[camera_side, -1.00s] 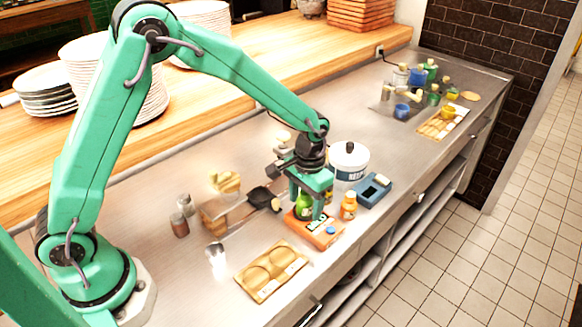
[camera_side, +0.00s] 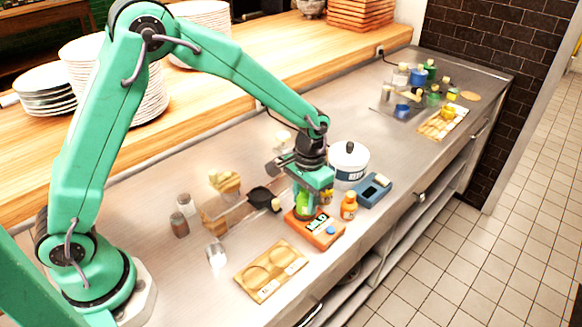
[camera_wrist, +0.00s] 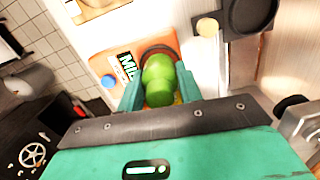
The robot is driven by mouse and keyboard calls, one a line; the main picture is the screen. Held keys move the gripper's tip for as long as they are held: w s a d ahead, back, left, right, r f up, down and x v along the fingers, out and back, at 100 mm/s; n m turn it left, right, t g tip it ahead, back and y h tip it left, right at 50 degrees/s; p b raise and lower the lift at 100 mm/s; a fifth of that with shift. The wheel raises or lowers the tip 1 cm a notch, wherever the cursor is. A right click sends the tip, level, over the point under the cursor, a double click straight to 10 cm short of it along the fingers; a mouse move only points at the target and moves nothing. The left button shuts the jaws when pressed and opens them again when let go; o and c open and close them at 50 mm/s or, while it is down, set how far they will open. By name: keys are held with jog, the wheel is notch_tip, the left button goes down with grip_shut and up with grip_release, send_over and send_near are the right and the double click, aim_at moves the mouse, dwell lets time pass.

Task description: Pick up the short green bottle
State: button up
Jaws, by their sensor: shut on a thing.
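The short green bottle (camera_wrist: 159,80) is between my gripper's two fingers (camera_wrist: 160,92) in the wrist view, and the fingers are shut on it. In the side view my gripper (camera_side: 308,205) points down over an orange scale-like box (camera_side: 322,233) with a blue button. The green bottle (camera_side: 303,199) shows partly behind the fingers there. It is upright over the left part of the orange box. Whether its base touches the box is hidden by the fingers.
An orange bottle (camera_side: 348,206) stands close to the right of my gripper. A blue tray (camera_side: 373,190), a white lidded pot (camera_side: 349,161) and a black pan (camera_side: 262,197) are near. A wooden board with round hollows (camera_side: 270,271) lies in front. Bare counter is at the left front.

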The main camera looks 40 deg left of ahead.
jog(key=shift+r, duration=0.5)
notch_tip(320, 180, up, 2)
jog(key=shift+r, duration=0.2)
jog(key=s+d+r, duration=0.7)
jog(key=s+d, duration=0.1)
jog(key=shift+s+d, duration=0.15)
jog(key=shift+s, duration=0.1)
jog(key=s+d+f+n, duration=0.1)
jog(key=s+n, duration=0.3)
jog(key=s, duration=1.7)
jog(key=shift+f, duration=0.45)
jog(key=shift+w+d, duration=0.1)
